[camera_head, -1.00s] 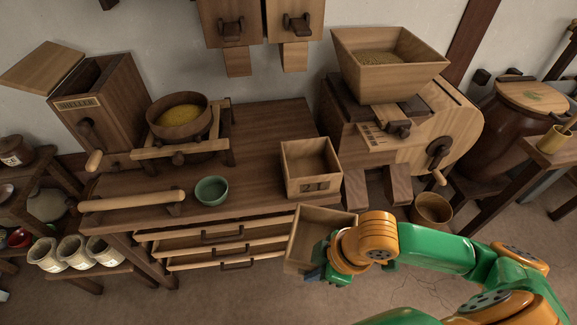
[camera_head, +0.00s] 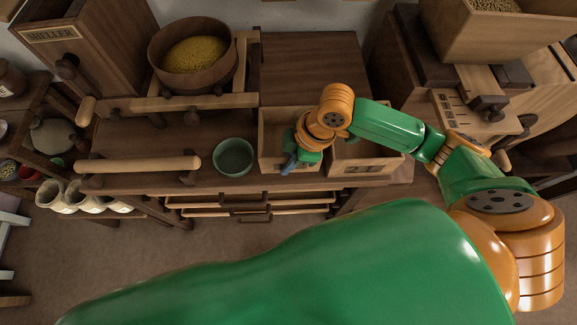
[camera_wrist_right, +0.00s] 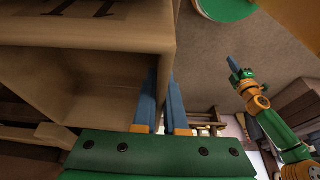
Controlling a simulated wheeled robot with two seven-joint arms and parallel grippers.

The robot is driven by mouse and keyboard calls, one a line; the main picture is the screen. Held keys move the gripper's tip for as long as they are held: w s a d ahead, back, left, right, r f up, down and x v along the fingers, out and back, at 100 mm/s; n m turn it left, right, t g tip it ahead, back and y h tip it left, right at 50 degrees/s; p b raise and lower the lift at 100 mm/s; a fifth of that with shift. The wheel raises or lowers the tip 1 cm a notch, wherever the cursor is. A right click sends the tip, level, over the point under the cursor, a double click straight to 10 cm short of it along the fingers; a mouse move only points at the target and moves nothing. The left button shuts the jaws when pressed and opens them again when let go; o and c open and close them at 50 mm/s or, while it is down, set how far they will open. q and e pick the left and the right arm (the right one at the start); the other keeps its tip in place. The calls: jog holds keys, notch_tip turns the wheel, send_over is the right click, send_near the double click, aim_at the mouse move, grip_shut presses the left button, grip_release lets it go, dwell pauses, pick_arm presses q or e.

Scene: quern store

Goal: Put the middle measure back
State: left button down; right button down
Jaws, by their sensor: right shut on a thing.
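A square, open wooden measure (camera_head: 269,168) is in my right gripper (camera_head: 291,163), at the bench's front edge. Its inside also shows in the right wrist view (camera_wrist_right: 75,75), with the blue fingers (camera_wrist_right: 165,112) at one wall. Whether its base touches the bench is hidden. A second wooden measure (camera_head: 345,167), with dark marks like "21" on its front, stands on the bench immediately to the right, partly behind my right arm. My left gripper (camera_wrist_right: 233,65) appears small at the right of the wrist view, away from the measure; its jaw gap is unclear.
A green bowl (camera_head: 233,157) stands close left of the held measure. A wooden tub of yellow grain (camera_head: 165,62) sits behind it on a frame. Drawers (camera_head: 245,205) stick out below the bench front (camera_head: 310,65). A mill with a hopper (camera_head: 480,40) stands at right.

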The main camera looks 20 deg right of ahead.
jog(key=f, duration=0.2)
jog(key=d+f, duration=0.1)
jog(key=shift+w+d+f, duration=0.1)
jog(key=shift+w+f, duration=0.2)
jog(key=shift+w, duration=0.1)
jog(key=shift+f, duration=0.35)
pick_arm(q)
jog(key=shift+w+d+f, duration=0.1)
jog(key=shift+w+d, duration=0.1)
jog(key=shift+d, duration=0.1)
pick_arm(e)
jog(key=shift+w, duration=0.15)
jog(key=c, duration=1)
grip_release()
jog(key=shift+f, duration=0.1)
pick_arm(q)
jog(key=shift+s, duration=0.15)
pick_arm(e)
jog(key=shift+o, duration=0.2)
pick_arm(q)
jog(key=shift+r+p, duration=0.8)
jog(key=shift+r, duration=0.1)
pick_arm(e)
jog(key=v, duration=1.2)
